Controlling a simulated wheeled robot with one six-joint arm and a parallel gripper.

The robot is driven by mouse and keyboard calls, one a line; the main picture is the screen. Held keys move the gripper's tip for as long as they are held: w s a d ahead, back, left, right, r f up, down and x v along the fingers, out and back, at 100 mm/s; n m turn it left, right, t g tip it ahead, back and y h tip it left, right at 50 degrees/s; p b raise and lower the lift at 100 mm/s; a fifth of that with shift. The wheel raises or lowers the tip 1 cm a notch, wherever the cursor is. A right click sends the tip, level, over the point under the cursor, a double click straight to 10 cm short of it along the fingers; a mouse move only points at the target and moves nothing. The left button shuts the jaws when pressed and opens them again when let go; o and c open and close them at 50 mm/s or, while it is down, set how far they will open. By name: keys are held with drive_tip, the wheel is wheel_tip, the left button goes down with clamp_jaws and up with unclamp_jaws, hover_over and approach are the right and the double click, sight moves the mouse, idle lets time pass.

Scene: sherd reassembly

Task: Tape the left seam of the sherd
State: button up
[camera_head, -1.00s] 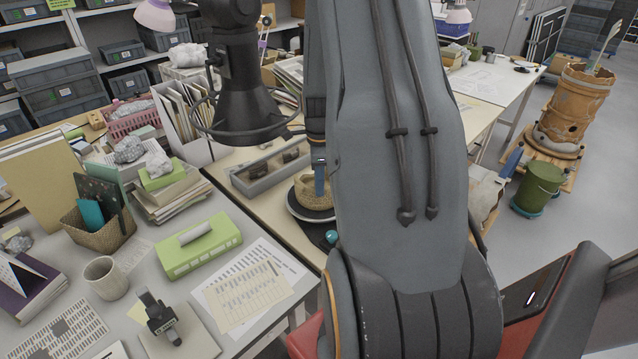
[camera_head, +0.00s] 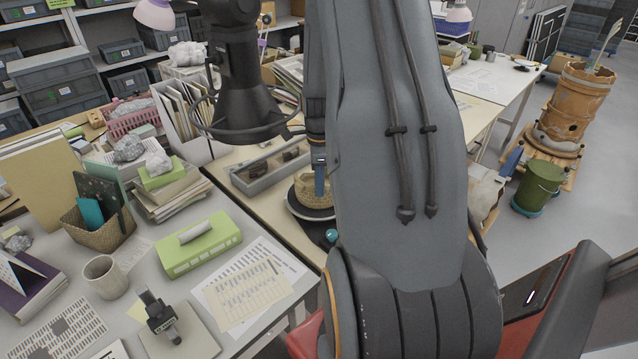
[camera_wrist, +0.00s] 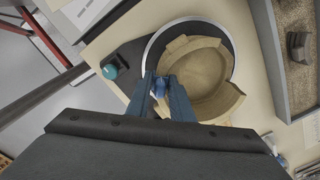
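The sherd (camera_wrist: 198,66) is a tan, broken-rimmed pottery bowl on a dark round turntable with a pale rim (camera_wrist: 232,51) in the wrist view. It also shows partly in the head view (camera_head: 314,190), behind my arm. My gripper (camera_wrist: 163,90) has two blue fingers over the left, near wall of the sherd, with a gap between them. A small brighter blue piece (camera_wrist: 159,86) shows in that gap; I cannot tell whether it is gripped. The fingers hide that part of the wall and any seam there. I cannot tell whether they touch it.
A teal knob (camera_wrist: 110,71) on a dark base stands left of the turntable. A grey tray (camera_wrist: 266,40) with grit and a dark sherd lies to its right. In the head view, a green box (camera_head: 199,246), a mug (camera_head: 105,278) and papers fill the near desk.

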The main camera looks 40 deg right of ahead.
drive_tip(key=o, duration=0.4)
drive_tip(key=shift+r, duration=0.1)
drive_tip(key=shift+s+r+b, duration=0.1)
drive_tip(key=shift+r+b, duration=0.95)
drive_tip(key=shift+r, duration=2.75)
drive_tip(key=shift+a, duration=0.1)
drive_tip(key=s+a+r+n, duration=0.1)
drive_tip(key=s+a+n, duration=0.2)
drive_tip(key=a+n, duration=0.5)
drive_tip(key=s+a+n, duration=0.3)
drive_tip(key=a+n, duration=0.6)
drive_tip(key=a, duration=0.1)
drive_tip(key=s+a+r+n+t, duration=0.1)
drive_tip(key=s+a+n, duration=0.2)
drive_tip(key=a+n, duration=0.5)
drive_tip(key=shift+s+a+r, duration=0.1)
drive_tip(key=shift+a+r, duration=0.05)
drive_tip(key=shift+a, duration=0.4)
drive_tip(key=shift+s+a+r, duration=0.1)
drive_tip(key=shift+a+r, duration=0.05)
drive_tip(key=shift+a, duration=0.4)
